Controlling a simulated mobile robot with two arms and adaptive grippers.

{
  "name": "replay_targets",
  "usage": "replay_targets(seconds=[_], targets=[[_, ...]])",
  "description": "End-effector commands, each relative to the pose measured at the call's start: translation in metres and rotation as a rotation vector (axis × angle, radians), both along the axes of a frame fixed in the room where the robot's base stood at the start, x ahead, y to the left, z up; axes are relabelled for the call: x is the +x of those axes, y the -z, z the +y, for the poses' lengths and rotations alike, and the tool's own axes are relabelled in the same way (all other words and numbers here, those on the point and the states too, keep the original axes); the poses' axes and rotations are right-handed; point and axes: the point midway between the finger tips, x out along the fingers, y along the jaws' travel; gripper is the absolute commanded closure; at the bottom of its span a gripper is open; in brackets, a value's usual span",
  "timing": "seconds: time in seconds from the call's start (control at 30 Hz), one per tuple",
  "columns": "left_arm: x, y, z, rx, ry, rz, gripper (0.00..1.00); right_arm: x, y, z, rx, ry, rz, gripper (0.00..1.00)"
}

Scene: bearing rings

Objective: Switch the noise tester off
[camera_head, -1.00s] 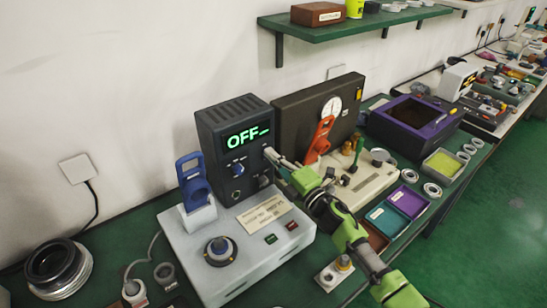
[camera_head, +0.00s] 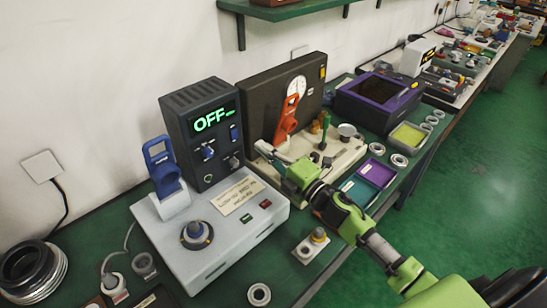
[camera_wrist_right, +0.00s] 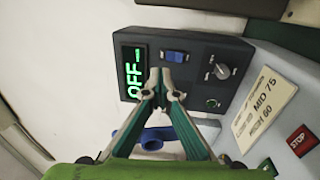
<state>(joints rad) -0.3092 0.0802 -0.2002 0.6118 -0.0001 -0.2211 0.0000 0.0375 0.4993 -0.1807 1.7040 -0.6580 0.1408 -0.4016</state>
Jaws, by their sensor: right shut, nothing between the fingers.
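The noise tester (camera_head: 201,103) is a dark upright box on a pale grey base (camera_head: 180,240). Its display (camera_head: 211,120) reads OFF in green, and the wrist view shows the same display (camera_wrist_right: 133,73). Below the display are a blue rocker switch (camera_head: 208,152) and a knob (camera_head: 232,139). In the wrist view the blue switch (camera_wrist_right: 175,56) lies just beyond my fingertips and the knob (camera_wrist_right: 223,66) is to the right. My right gripper (camera_head: 260,147) is shut and empty, in front of the panel and apart from it. My left gripper is not in view.
A blue clamp-like part (camera_head: 163,168) stands on the base's left side, beside a round dial (camera_head: 196,233). Green and red STOP buttons (camera_head: 265,204) are at its right. Black rings (camera_head: 28,268) lie at left.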

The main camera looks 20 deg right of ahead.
Motion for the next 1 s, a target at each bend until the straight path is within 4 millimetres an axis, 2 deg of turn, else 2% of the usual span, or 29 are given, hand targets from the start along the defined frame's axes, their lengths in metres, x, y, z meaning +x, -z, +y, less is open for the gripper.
replay_targets(seconds=[0.1, 0.2, 0.53, 1.0], targets=[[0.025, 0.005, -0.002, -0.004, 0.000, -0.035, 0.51, -0.018, 0.001, -0.006, -0.002, -0.001, 0.002, 1.00], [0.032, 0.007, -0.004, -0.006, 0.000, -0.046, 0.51, -0.028, -0.001, -0.010, -0.001, -0.001, 0.002, 1.00], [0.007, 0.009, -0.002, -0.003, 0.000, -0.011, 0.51, -0.035, -0.005, -0.012, 0.000, -0.001, 0.000, 1.00], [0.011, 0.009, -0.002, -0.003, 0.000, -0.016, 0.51, -0.035, -0.005, -0.012, 0.000, -0.001, 0.000, 1.00]])
